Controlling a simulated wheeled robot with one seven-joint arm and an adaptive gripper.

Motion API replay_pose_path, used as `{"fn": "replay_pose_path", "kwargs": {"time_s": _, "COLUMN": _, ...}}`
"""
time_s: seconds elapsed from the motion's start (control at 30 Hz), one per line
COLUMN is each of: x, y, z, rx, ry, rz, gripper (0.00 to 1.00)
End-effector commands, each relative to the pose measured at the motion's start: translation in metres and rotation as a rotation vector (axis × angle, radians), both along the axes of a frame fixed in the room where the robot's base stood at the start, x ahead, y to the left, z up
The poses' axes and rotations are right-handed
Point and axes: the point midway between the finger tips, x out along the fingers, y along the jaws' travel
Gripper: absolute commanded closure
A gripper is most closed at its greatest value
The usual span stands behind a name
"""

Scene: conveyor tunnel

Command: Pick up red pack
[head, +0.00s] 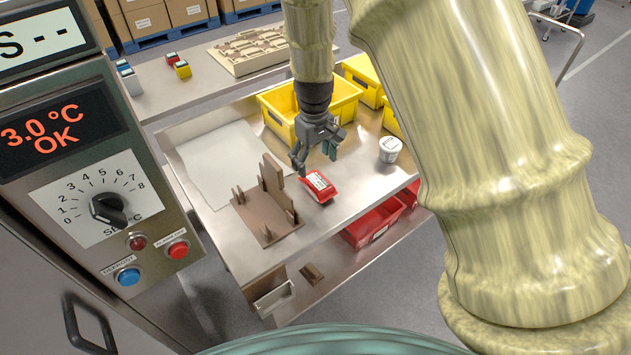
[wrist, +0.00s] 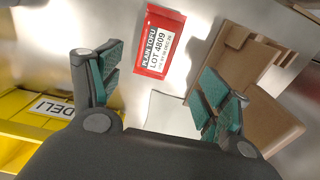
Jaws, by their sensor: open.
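The red pack (head: 320,187) lies flat on the steel table, just right of the brown fixture, with its white label facing up. In the wrist view the red pack (wrist: 160,41) shows near the top, ahead of and between the fingers, its label reading PLAIN TOFU. My gripper (head: 316,158) is above the table, just over and behind the pack. In the wrist view my gripper (wrist: 160,95) is open with green finger pads wide apart and nothing between them. The pack is apart from both fingers.
The brown fixture (head: 265,205) with upright walls stands close left of the pack. A white tub (head: 390,149) stands to the right and a yellow bin (head: 345,99) behind. A white sheet (head: 222,160) lies at left. Red bins (head: 372,228) sit below the tabletop.

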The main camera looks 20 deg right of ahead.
Motion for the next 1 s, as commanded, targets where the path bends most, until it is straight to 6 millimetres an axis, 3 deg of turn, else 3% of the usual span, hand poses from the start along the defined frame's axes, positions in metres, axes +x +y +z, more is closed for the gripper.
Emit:
{"fn": "replay_pose_path", "kwargs": {"time_s": 0.2, "x": 0.000, "y": -0.001, "z": -0.023, "rx": 0.000, "ry": 0.001, "rz": -0.001, "gripper": 0.23}}
{"fn": "replay_pose_path", "kwargs": {"time_s": 0.57, "x": -0.001, "y": 0.000, "z": -0.038, "rx": 0.000, "ry": 0.001, "rz": 0.002, "gripper": 0.23}}
{"fn": "replay_pose_path", "kwargs": {"time_s": 1.0, "x": -0.003, "y": -0.006, "z": -0.077, "rx": 0.000, "ry": 0.000, "rz": 0.003, "gripper": 0.23}}
